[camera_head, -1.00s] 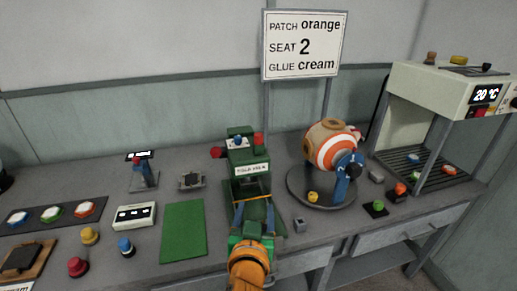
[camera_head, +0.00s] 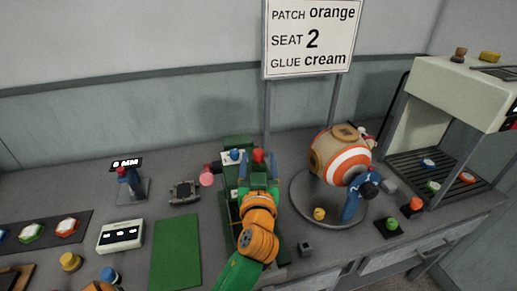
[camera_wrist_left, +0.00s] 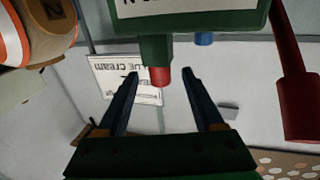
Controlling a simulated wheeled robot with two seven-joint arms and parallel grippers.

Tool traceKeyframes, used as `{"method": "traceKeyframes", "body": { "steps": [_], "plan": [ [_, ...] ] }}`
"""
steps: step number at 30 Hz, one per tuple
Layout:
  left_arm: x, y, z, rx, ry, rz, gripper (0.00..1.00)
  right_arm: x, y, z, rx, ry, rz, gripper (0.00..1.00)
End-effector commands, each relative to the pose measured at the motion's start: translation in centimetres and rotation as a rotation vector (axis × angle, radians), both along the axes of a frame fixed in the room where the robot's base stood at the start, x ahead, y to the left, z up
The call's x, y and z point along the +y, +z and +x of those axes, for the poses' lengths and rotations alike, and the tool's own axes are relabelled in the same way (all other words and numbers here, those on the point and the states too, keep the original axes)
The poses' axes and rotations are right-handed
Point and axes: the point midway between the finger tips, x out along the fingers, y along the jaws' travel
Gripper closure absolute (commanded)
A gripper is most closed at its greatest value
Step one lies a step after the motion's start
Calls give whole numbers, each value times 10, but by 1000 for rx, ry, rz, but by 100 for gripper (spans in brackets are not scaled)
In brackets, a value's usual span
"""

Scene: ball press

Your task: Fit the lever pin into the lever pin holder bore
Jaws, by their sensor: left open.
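The green press (camera_head: 237,142) stands at the middle of the bench, with a white label and a blue knob (camera_head: 233,156) on it. My left gripper (camera_head: 258,170) is at its upper part, open and empty. In the left wrist view, my blue fingers (camera_wrist_left: 160,78) lie on either side of a red cylindrical pin end (camera_wrist_left: 160,76), which projects from a green block (camera_wrist_left: 155,48). The fingers show clear gaps beside it. The red end also shows in the head view (camera_head: 258,155). I cannot tell for sure which part is the lever pin; no bore is visible.
A red-ended lever (camera_head: 207,178) projects left of the press and shows large in the wrist view (camera_wrist_left: 297,105). The striped ball (camera_head: 342,158) on its round stand is close on the right. A green mat (camera_head: 176,250) lies flat at left.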

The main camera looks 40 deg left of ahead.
Motion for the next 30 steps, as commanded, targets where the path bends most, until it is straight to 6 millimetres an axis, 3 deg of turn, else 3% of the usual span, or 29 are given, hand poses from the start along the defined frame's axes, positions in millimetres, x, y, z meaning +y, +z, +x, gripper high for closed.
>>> {"method": "traceKeyframes", "body": {
  "steps": [3, 10, 18, 30],
  "plan": [
    [10, 3, 14, 1, -1, 3, 31, -1, 9, -1, 2, 1, -2, 32],
    [11, -1, 16, 1, -1, -1, 31, -1, 7, 0, 0, 0, -2, 32],
    [11, -1, 16, 1, -1, -1, 100, -1, 7, 1, -1, 0, -2, 32],
    [12, 5, 17, 1, -1, -1, 100, -1, 12, 1, -2, 0, -2, 32]
  ]
}}
